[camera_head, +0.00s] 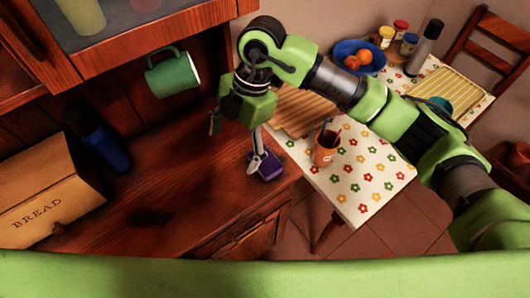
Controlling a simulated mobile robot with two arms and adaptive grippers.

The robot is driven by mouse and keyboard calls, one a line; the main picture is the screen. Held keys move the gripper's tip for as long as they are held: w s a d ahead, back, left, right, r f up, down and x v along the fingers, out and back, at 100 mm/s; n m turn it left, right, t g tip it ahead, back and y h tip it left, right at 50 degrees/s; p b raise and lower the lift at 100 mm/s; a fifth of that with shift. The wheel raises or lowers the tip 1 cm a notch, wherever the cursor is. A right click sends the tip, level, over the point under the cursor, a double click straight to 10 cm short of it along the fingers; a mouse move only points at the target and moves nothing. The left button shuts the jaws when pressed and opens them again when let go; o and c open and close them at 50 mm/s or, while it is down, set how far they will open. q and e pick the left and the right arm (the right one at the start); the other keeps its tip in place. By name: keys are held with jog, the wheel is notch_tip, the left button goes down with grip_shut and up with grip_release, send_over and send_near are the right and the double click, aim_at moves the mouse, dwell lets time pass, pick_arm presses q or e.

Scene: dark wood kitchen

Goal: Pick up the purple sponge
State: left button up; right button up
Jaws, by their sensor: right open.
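The purple sponge (268,170) lies on the dark wood counter near its right end. My right gripper (257,162) reaches down from above, with a pale finger over the left part of the sponge; I cannot tell whether it touches. The gripper is open and its other finger shows farther left, above the counter. Part of the sponge is hidden behind the finger. My left gripper is not in view.
A bread box (50,200) and a blue bottle (112,155) stand at the counter's left. A green mug (172,75) hangs under the cabinet. Right of the counter, a flowered table (362,190) bears an orange cup (326,150) and a blue bowl (345,49). The counter's middle is clear.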

jog(key=w+d+m+t+h, duration=0.1)
jog(key=w+d+m+h, duration=0.1)
jog(key=w+d+h, duration=0.3)
jog(key=y+p, duration=0.2)
send_over(265, 160)
jog(key=f, duration=0.6)
jog(key=shift+a+f, duration=0.25)
jog(key=shift+a, duration=0.1)
jog(key=shift+f, duration=0.6)
jog(key=shift+d+f+p, duration=0.1)
jog(key=shift+f+p, duration=0.2)
jog(key=shift+p, duration=0.15)
jog(key=f, duration=0.1)
jog(key=f+p, duration=0.1)
jog(key=f, duration=0.1)
jog(key=shift+d+f+p, duration=0.3)
jog(key=shift+f, duration=0.45)
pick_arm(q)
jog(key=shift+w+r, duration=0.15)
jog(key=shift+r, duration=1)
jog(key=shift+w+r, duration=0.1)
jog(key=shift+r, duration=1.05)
pick_arm(e)
jog(key=c, duration=0.8)
